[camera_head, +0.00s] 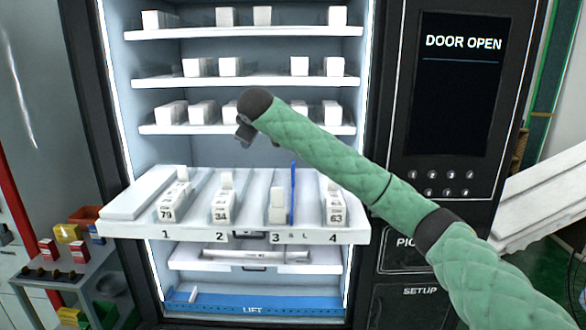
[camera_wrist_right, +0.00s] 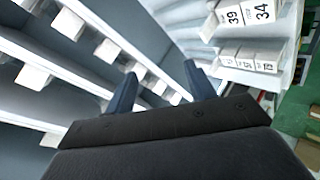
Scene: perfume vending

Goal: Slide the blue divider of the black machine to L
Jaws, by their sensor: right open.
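The black vending machine (camera_head: 412,190) stands open, with a white tray (camera_head: 130,212) pulled out at its front. The thin blue divider (camera_head: 292,192) stands upright on this tray, right beside the white box (camera_head: 277,213) of lane 3. Its front end is near a small mark left of the letter L (camera_head: 305,236) on the tray's front edge. My right gripper (camera_head: 244,134) is above the tray, left of the divider and apart from it. In the right wrist view its blue-grey fingers (camera_wrist_right: 160,80) are spread and empty. The left gripper is not in view.
White boxes marked 79 (camera_head: 167,211), 34 (camera_head: 222,210) and 63 (camera_head: 336,212) stand on the tray in lanes 1, 2 and 4. Shelves with boxes rise behind it. A cart (camera_head: 62,270) with small goods stands at the left. The screen reads DOOR OPEN.

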